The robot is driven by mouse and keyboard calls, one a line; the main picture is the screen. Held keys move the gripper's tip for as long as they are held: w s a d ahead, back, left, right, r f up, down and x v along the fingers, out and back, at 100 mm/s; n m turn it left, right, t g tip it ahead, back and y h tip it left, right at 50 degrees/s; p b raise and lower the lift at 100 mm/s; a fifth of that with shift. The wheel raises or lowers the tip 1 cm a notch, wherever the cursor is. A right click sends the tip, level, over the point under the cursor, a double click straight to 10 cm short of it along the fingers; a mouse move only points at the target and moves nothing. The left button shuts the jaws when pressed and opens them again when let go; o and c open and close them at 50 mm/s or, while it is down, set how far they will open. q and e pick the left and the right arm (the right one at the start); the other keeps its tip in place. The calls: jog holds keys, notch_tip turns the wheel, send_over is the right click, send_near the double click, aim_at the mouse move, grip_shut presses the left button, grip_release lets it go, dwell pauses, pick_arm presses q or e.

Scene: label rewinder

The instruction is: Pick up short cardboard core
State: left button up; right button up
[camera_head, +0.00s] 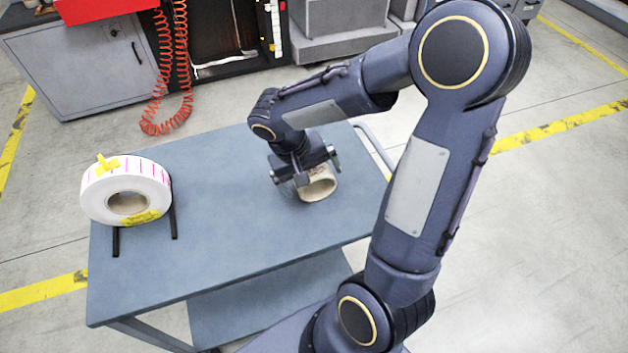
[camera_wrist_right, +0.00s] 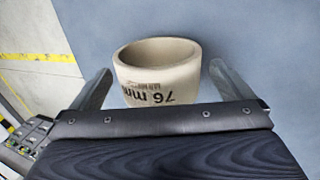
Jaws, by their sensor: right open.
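The short cardboard core (camera_head: 319,187) is a beige ring on the blue-grey cart top, toward the right side. In the right wrist view the core (camera_wrist_right: 158,75) shows its open end and dark "76 mm" print, upside down. My right gripper (camera_head: 306,188) is at the core in the head view. In the wrist view its two fingers (camera_wrist_right: 158,88) stand open, one on each side of the core, with a visible gap at each side. The core's lower part is hidden behind the gripper body. My left gripper is not in view.
A white label roll (camera_head: 152,190) with yellow tape rests on black rails at the cart's left. The cart top (camera_head: 225,240) is clear between roll and core. Red coiled hose (camera_head: 165,120) and a grey cabinet (camera_head: 85,68) stand behind.

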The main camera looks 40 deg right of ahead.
jog(key=shift+x, duration=0.8)
jog(key=c, duration=1)
jog(key=shift+r, duration=0.15)
jog(key=shift+r, duration=0.55)
jog(key=w+a+r, duration=0.7)
jog(key=a+r, duration=0.4)
jog(key=shift+w+a+r+p, duration=0.3)
jog(key=shift+a+r+p, duration=0.05)
jog(key=shift+a+p, duration=0.05)
